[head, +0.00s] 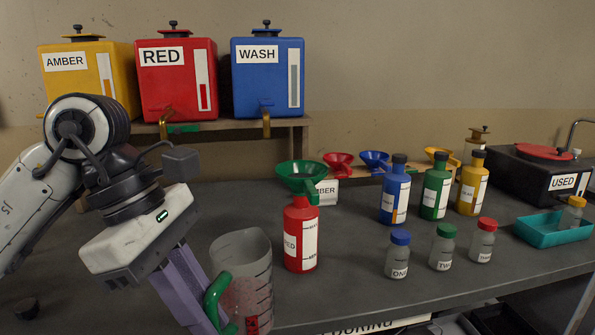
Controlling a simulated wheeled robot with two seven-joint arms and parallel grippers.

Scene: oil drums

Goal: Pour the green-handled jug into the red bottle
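The clear graduated jug (254,268) with a green handle (212,298) is at the lower middle of the head view, its bottom cut off by the frame. A reddish tint shows inside it. My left gripper (208,310) has its purple fingers at the handle and appears shut on it; the fingertips are partly hidden. The red bottle (297,262), with a white label, stands upright on the bench right of and behind the jug. A green funnel (302,175) sits in its mouth. The jug is apart from the bottle and lower than the funnel. My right gripper is out of view.
Amber, red (168,80) and blue WASH tanks stand on a rear shelf. Blue, green (435,188) and yellow bottles stand to the right, behind several small capped jars (441,248). Red, blue and yellow funnels lie at the back. A teal tray (548,233) is far right.

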